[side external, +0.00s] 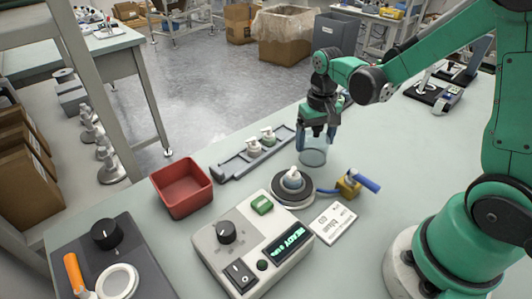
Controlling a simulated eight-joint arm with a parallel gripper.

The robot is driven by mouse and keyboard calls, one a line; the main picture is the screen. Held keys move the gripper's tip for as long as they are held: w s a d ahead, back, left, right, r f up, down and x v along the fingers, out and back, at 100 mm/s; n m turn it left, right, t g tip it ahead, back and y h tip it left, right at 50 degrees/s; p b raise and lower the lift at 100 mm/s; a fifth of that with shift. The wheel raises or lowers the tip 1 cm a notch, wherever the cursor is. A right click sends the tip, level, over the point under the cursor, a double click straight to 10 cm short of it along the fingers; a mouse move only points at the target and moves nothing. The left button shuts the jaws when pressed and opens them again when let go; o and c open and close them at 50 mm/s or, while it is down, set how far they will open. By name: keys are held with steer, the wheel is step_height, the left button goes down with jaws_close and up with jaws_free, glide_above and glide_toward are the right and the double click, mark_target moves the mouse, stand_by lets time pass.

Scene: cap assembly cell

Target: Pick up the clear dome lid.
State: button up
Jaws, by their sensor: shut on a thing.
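The clear dome lid (314,155) is a see-through, bluish cup shape on the right half of the table. My gripper (315,138) comes down from above with its fingers at the lid's upper sides and is shut on it. The lid looks upright. I cannot tell whether its lower edge touches the table or is slightly above it.
A round dark base with a white knob (292,183) stands just in front of the lid. A grey rail with white pieces (252,152) lies to the left, near a red bin (181,187). A control box (251,245), a white card (333,222) and a yellow block with a blue handle (350,184) are in front.

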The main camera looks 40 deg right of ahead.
step_height(320, 180, up, 18)
steer(key=s+a+f, duration=0.1)
steer(key=a+f, duration=0.2)
steer(key=s+a+f, duration=0.1)
steer(key=a+f, duration=0.2)
steer(key=s+a+f, duration=0.1)
steer(key=a+f, duration=0.2)
steer(key=shift+a, duration=0.35)
steer(key=shift+f, duration=0.9)
steer(key=shift+f, duration=0.9)
steer(key=shift+f, duration=0.5)
